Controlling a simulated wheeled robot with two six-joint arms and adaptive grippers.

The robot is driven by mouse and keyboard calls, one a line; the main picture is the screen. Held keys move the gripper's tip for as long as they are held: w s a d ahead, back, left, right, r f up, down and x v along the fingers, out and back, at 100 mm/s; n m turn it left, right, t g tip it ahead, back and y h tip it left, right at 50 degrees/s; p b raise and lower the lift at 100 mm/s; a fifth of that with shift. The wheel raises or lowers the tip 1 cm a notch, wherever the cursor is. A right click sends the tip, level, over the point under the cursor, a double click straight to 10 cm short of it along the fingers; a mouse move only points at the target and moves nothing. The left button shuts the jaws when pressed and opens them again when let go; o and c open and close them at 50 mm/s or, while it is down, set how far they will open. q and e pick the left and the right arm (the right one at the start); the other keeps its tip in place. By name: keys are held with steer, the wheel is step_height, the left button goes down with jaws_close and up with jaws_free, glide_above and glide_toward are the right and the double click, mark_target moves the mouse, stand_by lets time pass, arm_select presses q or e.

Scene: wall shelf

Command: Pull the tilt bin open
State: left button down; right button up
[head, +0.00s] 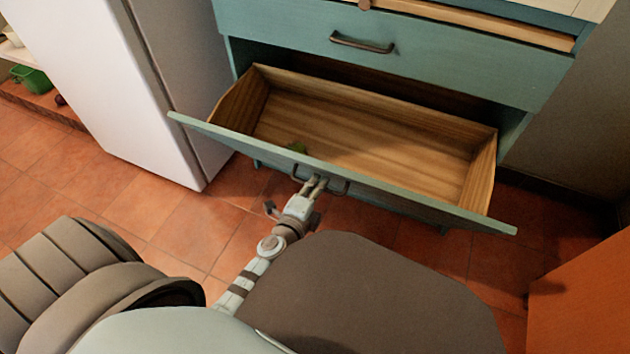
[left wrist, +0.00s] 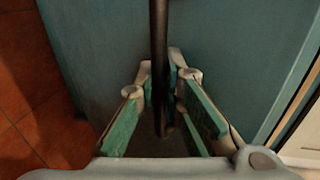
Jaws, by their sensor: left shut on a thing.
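The tilt bin (head: 400,201) is the lower teal front of the cabinet with a wooden box behind it. It is tipped outward, and its wooden inside (head: 360,135) shows from above. My left gripper (head: 316,183) is at the bin's dark bar handle (head: 336,188). In the left wrist view the handle (left wrist: 159,60) runs between the two fingers of the left gripper (left wrist: 170,92), which are shut on it. My right gripper is not in view.
Above the bin is a shut teal drawer with its own handle (head: 362,43). A white fridge (head: 110,85) stands left of the cabinet. An orange panel (head: 585,290) is at the lower right. Tiled floor (head: 180,228) shows between the fridge and me.

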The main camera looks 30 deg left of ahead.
arm_select(q)
steer(key=c, duration=1.7)
jaws_free()
steer(key=v, duration=0.7)
steer(key=shift+s, duration=0.25)
